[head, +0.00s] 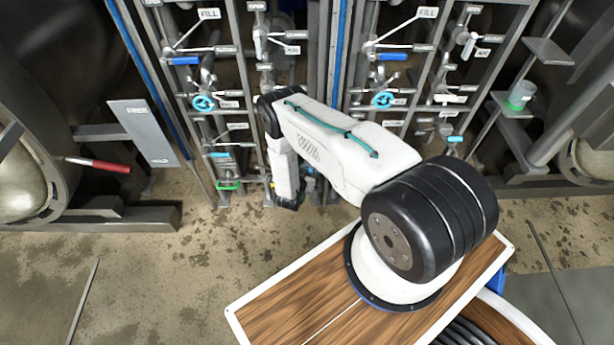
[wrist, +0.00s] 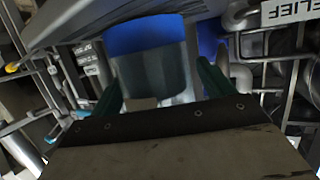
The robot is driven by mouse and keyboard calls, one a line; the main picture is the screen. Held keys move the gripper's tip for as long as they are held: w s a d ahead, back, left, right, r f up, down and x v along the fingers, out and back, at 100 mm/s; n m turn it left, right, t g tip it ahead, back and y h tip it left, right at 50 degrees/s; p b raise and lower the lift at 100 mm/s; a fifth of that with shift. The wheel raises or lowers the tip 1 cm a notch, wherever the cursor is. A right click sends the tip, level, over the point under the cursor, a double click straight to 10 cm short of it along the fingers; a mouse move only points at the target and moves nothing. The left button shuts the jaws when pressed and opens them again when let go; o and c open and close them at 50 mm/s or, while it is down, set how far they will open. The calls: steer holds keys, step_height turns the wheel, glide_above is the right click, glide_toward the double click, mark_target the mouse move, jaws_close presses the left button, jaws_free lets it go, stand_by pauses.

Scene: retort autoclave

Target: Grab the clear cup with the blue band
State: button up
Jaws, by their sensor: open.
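The clear cup with the blue band (wrist: 152,72) shows in the wrist view, with a wide blue band over a grey see-through body. It lies between the two dark green fingers of my gripper (wrist: 160,88). The fingers are apart, one on each side of it, and I cannot tell whether either touches it. In the head view my gripper (head: 287,198) hangs low in front of the pipe rack, and my arm hides the cup or most of it.
A clear cup with a green band (head: 520,97) stands on a small shelf at the right. Pipe racks with blue valve wheels (head: 204,103) and labels fill the back. A red-handled lever (head: 108,166) sticks out at the left. The stained floor (head: 180,265) in front is clear.

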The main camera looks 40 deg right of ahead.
steer(key=c, duration=1.2)
steer(key=shift+c, duration=0.6)
steer(key=shift+r, duration=0.15)
